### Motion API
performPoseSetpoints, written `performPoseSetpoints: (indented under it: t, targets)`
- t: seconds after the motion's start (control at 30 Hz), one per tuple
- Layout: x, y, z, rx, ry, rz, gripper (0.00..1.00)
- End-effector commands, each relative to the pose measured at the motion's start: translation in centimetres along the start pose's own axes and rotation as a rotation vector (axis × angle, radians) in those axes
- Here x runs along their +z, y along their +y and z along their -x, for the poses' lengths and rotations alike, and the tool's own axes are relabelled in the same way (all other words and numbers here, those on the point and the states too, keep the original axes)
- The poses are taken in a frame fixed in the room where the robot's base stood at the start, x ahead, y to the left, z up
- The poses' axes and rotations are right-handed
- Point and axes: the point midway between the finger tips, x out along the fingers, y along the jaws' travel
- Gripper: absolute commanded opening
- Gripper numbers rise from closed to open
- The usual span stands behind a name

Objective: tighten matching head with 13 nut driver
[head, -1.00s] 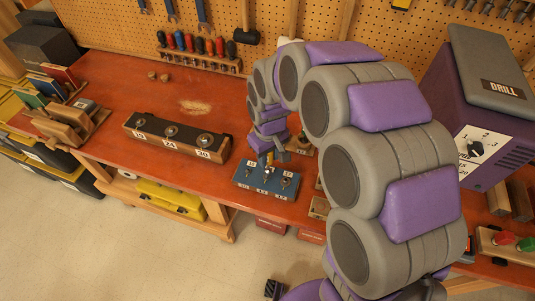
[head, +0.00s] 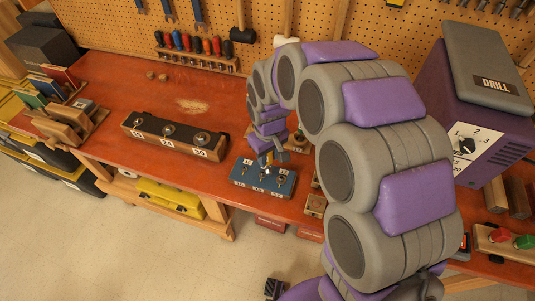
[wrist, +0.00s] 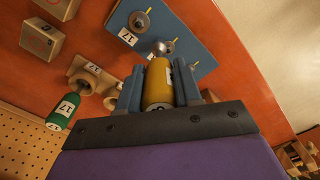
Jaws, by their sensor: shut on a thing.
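My gripper (wrist: 158,86) is shut on a yellow-handled nut driver (wrist: 157,84), whose marking is only partly visible in the wrist view. The driver points at a metal head (wrist: 164,46) on the blue board (wrist: 183,22); whether its socket touches or encloses the head I cannot tell. Another head (wrist: 140,20) on this board sits beside a label 17. In the head view my gripper (head: 268,157) is over the blue board (head: 262,186), with several heads along it. The label beside the head under the driver is mostly hidden.
A green driver (wrist: 64,110) marked 17 is in a wooden holder (wrist: 98,78) near the gripper. A dark block (head: 176,134) with large bolts lies left of the blue board.

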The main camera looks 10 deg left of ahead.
Motion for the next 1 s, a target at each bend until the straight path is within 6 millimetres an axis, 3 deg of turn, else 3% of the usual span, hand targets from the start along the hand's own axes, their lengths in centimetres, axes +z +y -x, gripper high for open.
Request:
performPoseSetpoints:
  t: [1.0]
  targets:
    - [-0.77, -0.64, 0.62, 0.002, -0.001, 0.002, 0.0]
